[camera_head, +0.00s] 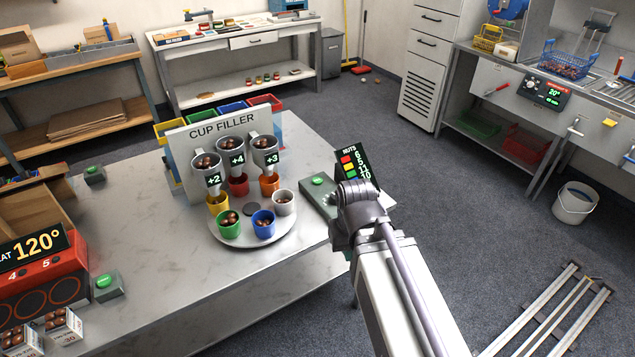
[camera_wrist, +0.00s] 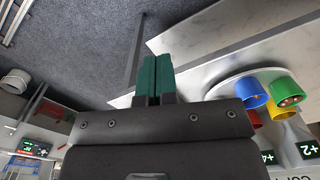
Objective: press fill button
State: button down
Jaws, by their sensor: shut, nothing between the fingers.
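A green button (camera_head: 318,181) sits on a grey-green box (camera_head: 319,201) at the right end of the white table, right of the cup filler (camera_head: 223,127). The end of my arm is in front of and right of this box in the head view, and my fingers are hidden there. In the wrist view my gripper (camera_wrist: 154,78) is shut, its two teal fingers together with nothing between them. The button does not show in the wrist view, so I cannot tell the gap to it.
A round turntable (camera_head: 240,240) carries several coloured cups, some with chestnuts. A dark NUTS display (camera_head: 350,160) stands behind the button box. Other green buttons are on boxes at left (camera_head: 104,283) and back left (camera_head: 93,172).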

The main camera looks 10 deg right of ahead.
dwell(0.6)
jog(key=m+t+y+b, duration=0.4)
jog(key=t+b, duration=0.1)
jog(key=t, duration=0.3)
send_over(319, 180)
jog(key=shift+w+r, duration=0.1)
jog(key=shift+r, duration=0.2)
notch_tip(319, 180, down, 9)
jog(key=b, duration=0.8)
jog(key=shift+b, duration=0.35)
jog(key=shift+f+b, duration=0.3)
jog(key=shift+f, duration=0.05)
